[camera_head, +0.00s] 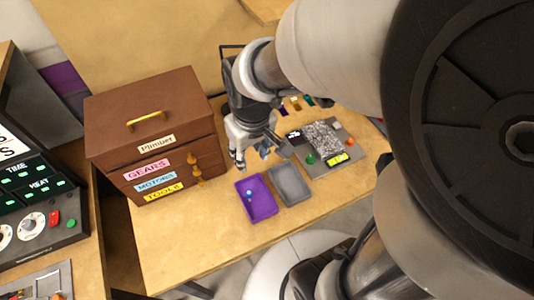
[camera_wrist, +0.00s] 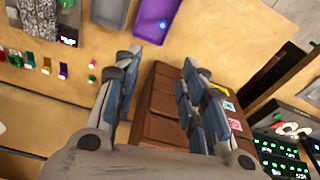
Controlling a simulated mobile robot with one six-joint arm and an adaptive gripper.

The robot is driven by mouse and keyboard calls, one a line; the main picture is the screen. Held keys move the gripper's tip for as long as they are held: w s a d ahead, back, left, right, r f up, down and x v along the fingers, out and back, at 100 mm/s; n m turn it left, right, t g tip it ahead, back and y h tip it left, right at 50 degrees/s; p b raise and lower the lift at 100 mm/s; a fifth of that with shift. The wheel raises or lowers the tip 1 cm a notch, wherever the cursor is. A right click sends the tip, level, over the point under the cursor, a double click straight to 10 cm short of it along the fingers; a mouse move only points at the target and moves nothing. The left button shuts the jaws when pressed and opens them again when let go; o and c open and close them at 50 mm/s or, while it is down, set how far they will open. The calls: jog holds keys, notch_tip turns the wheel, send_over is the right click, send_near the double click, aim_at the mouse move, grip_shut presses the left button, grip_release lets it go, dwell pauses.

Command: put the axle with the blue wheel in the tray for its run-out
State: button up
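A small blue round piece (camera_head: 249,195) lies in the purple tray (camera_head: 268,208); it also shows in the wrist view (camera_wrist: 162,25). It looks like a blue wheel, but it is too small to make out its axle. A grey tray (camera_head: 290,184) stands beside the purple tray and looks empty. My gripper (camera_head: 251,156) is above the table, behind the purple tray and right of the chest. In the wrist view my gripper's fingers (camera_wrist: 161,62) are apart with nothing between them. Both trays are beyond the fingertips there.
A brown drawer chest (camera_head: 150,118) stands left of my gripper. A grey board with a speckled block (camera_head: 322,138) and a green button lies right of the trays. Several small coloured pieces (camera_head: 295,104) stand behind it. The table in front of the chest is clear.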

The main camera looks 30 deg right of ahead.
jog(key=s+r+m+t, duration=0.1)
jog(key=s+r+t, duration=0.1)
jog(key=s+r, duration=0.8)
jog(key=shift+s+d+r+m+t, duration=0.15)
jog(key=shift+s+m+t, duration=0.2)
jog(key=shift+s, duration=0.4)
